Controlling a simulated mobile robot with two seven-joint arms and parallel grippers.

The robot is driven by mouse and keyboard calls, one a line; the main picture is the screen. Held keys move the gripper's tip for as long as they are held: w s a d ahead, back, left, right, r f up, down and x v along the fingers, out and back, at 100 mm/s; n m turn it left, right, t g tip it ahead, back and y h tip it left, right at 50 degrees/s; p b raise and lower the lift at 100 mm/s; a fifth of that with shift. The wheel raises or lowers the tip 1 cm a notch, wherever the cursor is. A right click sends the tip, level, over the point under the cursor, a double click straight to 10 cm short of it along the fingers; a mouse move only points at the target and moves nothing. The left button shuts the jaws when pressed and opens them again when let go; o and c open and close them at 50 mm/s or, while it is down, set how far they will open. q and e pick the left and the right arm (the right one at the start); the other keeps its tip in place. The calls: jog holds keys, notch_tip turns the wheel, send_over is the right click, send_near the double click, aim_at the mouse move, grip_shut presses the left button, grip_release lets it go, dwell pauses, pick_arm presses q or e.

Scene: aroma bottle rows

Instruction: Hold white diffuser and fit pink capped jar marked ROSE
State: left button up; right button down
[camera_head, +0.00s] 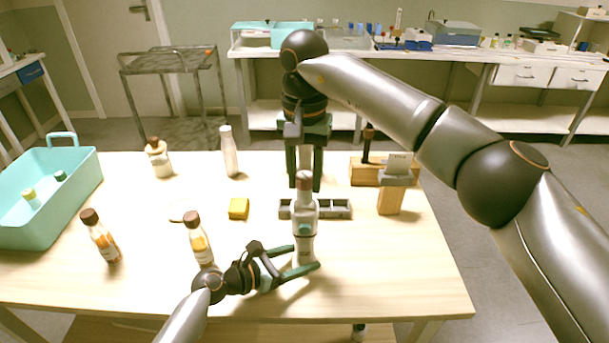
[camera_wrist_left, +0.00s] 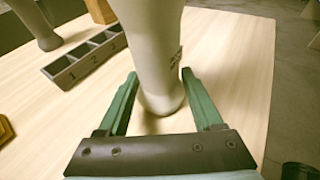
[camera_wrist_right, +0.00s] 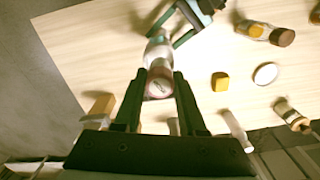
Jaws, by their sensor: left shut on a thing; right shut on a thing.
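The white diffuser (camera_head: 306,246) stands on the table near its front. My left gripper (camera_head: 305,262) is shut around its lower body, and the left wrist view shows the white body (camera_wrist_left: 155,60) between the green fingers. My right gripper (camera_head: 305,185) is above, shut on the pink capped jar (camera_head: 305,207). In the right wrist view the pink cap (camera_wrist_right: 159,83) lies between the fingertips, with clear glass beyond it. The jar is roughly upright and in line with the diffuser's top. I cannot tell whether it is seated there. Its label is not readable.
A grey numbered tray (camera_head: 335,208) lies just behind the diffuser. Amber bottles (camera_head: 198,240) (camera_head: 102,238), a yellow block (camera_head: 239,208), a white bottle (camera_head: 229,152) and a turquoise basket (camera_head: 45,220) are to the left. A wooden stand (camera_head: 390,200) is at right. The front right is clear.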

aim_at(304, 193)
jog(key=shift+f, duration=0.15)
jog(key=shift+f, duration=1.8)
pick_arm(q)
jog(key=shift+f, duration=0.1)
pick_arm(e)
jog(key=shift+c, duration=2)
grip_release()
jog(key=shift+r, duration=3.5)
